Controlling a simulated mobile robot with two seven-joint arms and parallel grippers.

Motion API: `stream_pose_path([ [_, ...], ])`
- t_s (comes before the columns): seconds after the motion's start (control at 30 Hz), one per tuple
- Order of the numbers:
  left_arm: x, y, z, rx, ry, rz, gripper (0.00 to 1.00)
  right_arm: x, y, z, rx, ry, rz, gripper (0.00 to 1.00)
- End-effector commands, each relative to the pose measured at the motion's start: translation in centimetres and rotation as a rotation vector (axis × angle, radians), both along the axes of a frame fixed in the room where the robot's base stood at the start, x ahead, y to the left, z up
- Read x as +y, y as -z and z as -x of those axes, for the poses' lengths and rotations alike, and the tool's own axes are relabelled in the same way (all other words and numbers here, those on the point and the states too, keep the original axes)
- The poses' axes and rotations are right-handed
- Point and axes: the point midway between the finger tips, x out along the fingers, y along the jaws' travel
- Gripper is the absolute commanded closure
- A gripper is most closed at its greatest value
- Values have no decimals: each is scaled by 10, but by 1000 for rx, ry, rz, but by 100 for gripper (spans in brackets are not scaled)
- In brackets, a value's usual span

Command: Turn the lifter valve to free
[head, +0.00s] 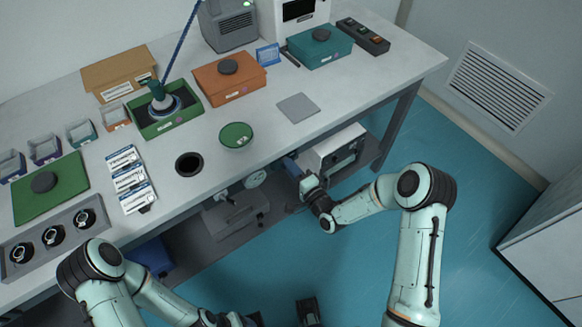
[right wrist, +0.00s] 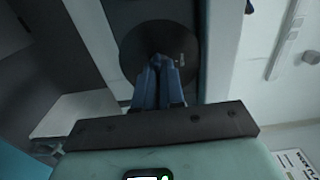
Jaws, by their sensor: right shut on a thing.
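My right gripper (head: 291,168) reaches under the front edge of the table in the head view. In the right wrist view, its blue fingers (right wrist: 158,85) are closed together, with their tips at a dark round disc (right wrist: 140,42) with small pale marks. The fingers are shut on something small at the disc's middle. The held part is mostly hidden, and I cannot tell which way it is turned. A teal suction device (head: 160,97) on a blue hose sits in a green tray (head: 176,123). My left gripper (head: 252,318) is at the bottom edge, partly cut off.
A white box-shaped machine (head: 334,150) and a round gauge (head: 255,178) are under the table. The blue floor (head: 350,262) in front is mostly open.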

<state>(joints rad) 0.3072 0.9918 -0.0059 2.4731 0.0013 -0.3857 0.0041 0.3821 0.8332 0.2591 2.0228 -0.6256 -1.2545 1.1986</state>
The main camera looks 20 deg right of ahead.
Motion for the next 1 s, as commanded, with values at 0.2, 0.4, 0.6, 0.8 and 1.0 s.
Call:
stream_pose_path([
  [0.2, 0, 5, 1, 1, 0, -1, 32, 0, 0, -1, -12, 0, 25, 100],
  [0.4, 0, 17, 1, -6, -2, -1, 32, 0, 1, -1, -46, 0, 111, 100],
  [0.6, 1, 35, -6, -34, -9, -6, 32, 1, 2, -1, -102, 0, 264, 100],
  [0.8, 1, 53, -14, -62, -15, -10, 32, 1, 2, -1, -168, 1, 442, 100],
  [1.0, 1, 69, -22, -89, -21, -14, 32, 1, 1, -1, -234, 2, 620, 100],
])
